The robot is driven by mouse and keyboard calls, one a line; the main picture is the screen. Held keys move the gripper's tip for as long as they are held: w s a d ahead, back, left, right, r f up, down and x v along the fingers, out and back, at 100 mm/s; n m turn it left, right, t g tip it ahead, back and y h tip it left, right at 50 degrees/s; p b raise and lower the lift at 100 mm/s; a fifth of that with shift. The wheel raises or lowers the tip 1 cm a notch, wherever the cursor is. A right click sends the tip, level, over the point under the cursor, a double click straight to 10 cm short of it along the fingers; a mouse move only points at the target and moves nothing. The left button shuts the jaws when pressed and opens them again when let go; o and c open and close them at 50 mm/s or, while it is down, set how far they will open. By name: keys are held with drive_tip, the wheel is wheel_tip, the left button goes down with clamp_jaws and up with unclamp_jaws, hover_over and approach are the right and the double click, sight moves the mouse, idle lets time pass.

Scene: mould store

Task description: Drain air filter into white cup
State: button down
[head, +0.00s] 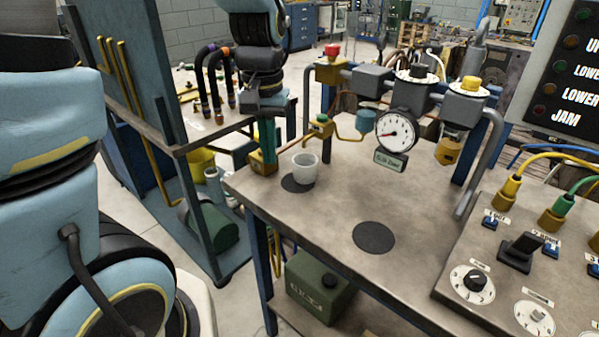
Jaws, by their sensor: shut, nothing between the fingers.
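A white cup (306,170) stands upright on the bench, partly over a round black pad (291,184). Behind it is the air line, with a blue-grey bowl (370,123), apparently the air filter. No liquid can be made out.
A pressure gauge (397,132), a red knob (332,50) and a brass bowl (447,150) are on the air line. A second black pad (374,237) lies bare. A control panel (455,282) fills the right front. The bench's middle is clear.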

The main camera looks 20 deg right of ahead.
sight(301, 181)
drive_tip(key=s+d+m, duration=0.1)
drive_tip(key=s+d, duration=0.1)
drive_tip(key=d, duration=0.2)
wheel_tip(301, 181, down, 8)
drive_tip(key=shift+p, duration=0.5)
drive_tip(key=shift+w+d+f+p, duration=0.15)
drive_tip(key=shift+w+d+p, duration=0.2)
drive_tip(key=shift+w+d, duration=0.15)
drive_tip(key=shift+w+d+f+p, duration=0.15)
drive_tip(key=shift+w+d+p, duration=0.2)
drive_tip(key=shift+w, duration=0.25)
drive_tip(key=shift+w+d+f, duration=0.1)
drive_tip(key=shift+w+d, duration=0.25)
drive_tip(key=shift+w, duration=0.15)
drive_tip(key=shift+w+d, duration=0.6)
drive_tip(key=shift+w, duration=0.1)
drive_tip(key=shift+s+a, duration=0.1)
